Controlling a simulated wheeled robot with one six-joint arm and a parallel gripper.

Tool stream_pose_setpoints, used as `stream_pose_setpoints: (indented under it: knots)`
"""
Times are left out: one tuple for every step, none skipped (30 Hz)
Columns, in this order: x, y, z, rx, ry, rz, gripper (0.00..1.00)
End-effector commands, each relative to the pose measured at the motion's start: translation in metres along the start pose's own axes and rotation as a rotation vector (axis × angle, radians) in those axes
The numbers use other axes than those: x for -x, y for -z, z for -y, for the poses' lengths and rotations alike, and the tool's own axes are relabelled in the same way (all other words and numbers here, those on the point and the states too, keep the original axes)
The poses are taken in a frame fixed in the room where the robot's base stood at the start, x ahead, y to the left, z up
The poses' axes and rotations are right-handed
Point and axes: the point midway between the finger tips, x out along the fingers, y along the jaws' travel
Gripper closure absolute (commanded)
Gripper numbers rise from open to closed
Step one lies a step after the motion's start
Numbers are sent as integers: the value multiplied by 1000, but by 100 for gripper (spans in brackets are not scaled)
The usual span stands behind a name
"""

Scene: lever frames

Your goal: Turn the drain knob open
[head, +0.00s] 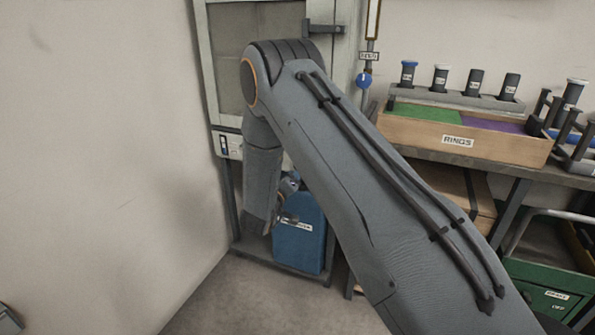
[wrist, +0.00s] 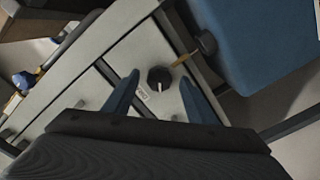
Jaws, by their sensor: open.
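A dark round knob (wrist: 160,79) with a pale pointer line sits on a light grey panel (wrist: 146,50) in the wrist view. A small white label, too small to read surely, lies beside it. My gripper (wrist: 159,77) is open, its two blue fingers either side of the knob in the picture. I cannot tell whether either finger touches it. In the head view my gripper (head: 284,217) shows small and partly hidden at the end of my arm, by the blue container. The knob is not visible there.
A blue container (head: 298,240) stands low; in the wrist view a blue body (wrist: 262,40) with a black cap (wrist: 206,42) lies close to the knob. A pale cabinet (head: 232,70) stands behind. A box labelled RINGS (head: 458,141) sits on a bench at right.

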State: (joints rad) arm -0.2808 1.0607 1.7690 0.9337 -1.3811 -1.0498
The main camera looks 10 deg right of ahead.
Motion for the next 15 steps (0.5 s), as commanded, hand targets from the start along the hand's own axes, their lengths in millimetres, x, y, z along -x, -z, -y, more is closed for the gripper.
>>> stream_pose_setpoints:
  knots:
    - [10, 1, 0, 2, 3, -3, 49]
    - [15, 2, 0, 2, 3, -3, 49]
    - [22, 2, 0, 1, 3, -2, 49]
    - [27, 1, 0, 1, 3, -2, 49]
    - [32, 2, 1, 1, 4, -3, 49]
    - [38, 2, 0, 1, 3, -4, 49]
    - [42, 2, 0, 2, 3, -3, 49]
    - [46, 1, 0, 2, 3, -2, 49]
    - [51, 1, 1, 1, 3, -2, 49]
    - [54, 1, 1, 1, 3, -2, 49]
    - [57, 1, 1, 1, 3, -2, 49]
    - [59, 1, 1, 0, 2, -2, 49]
    - [61, 1, 0, 0, 2, -2, 49]
    - [62, 1, 0, 0, 1, -2, 49]
    - [63, 0, 0, 0, 1, -1, 49]
